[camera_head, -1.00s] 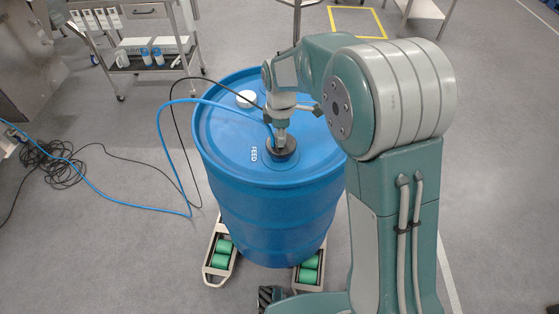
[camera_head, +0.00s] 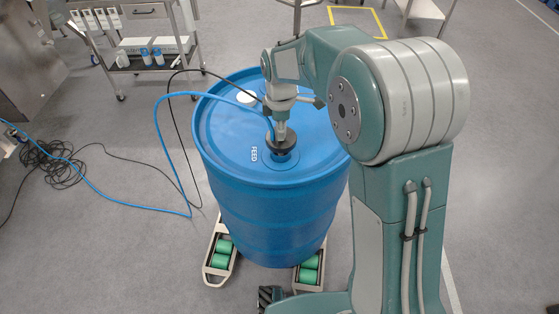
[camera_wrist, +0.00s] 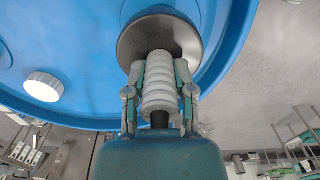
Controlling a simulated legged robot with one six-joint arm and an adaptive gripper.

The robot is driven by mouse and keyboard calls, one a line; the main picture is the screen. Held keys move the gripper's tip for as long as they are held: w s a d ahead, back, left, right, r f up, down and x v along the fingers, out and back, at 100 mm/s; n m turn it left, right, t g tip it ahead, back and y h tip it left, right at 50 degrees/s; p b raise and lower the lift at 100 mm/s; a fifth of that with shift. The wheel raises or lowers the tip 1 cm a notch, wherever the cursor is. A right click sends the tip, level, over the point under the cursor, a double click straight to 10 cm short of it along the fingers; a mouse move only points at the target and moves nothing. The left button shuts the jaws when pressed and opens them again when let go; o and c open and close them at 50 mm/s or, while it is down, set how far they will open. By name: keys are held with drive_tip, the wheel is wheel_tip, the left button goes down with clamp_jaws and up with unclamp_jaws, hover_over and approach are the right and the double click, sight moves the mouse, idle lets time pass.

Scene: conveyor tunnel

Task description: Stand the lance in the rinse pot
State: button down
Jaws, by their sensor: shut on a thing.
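The lance's white ribbed grip (camera_wrist: 160,85) and round dark flange (camera_wrist: 150,38) fill the middle of the wrist view. My gripper (camera_wrist: 160,78) is shut on the ribbed grip, one finger on each side. In the head view the gripper (camera_head: 282,122) is over the blue drum marked FEED (camera_head: 225,165). The lance's dark flange (camera_head: 280,144) is just above the drum's opening, with a small gap below it. The lower part of the lance is hidden in the drum. I see no rinse pot in either view.
A white cap (camera_head: 246,98) sits on the drum lid. A blue hose (camera_head: 158,130) and a black cable run from the lance area to the floor at left. The drum stands on green rollers (camera_head: 223,252). A steel cart (camera_head: 150,60) stands at back left. Floor at right is clear.

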wheel_tip(320, 180, up, 22)
idle(1.9)
wheel_tip(320, 180, up, 8)
drive_tip(key=shift+f, duration=0.2)
idle(0.6)
drive_tip(key=shift+s, duration=0.1)
idle(0.9)
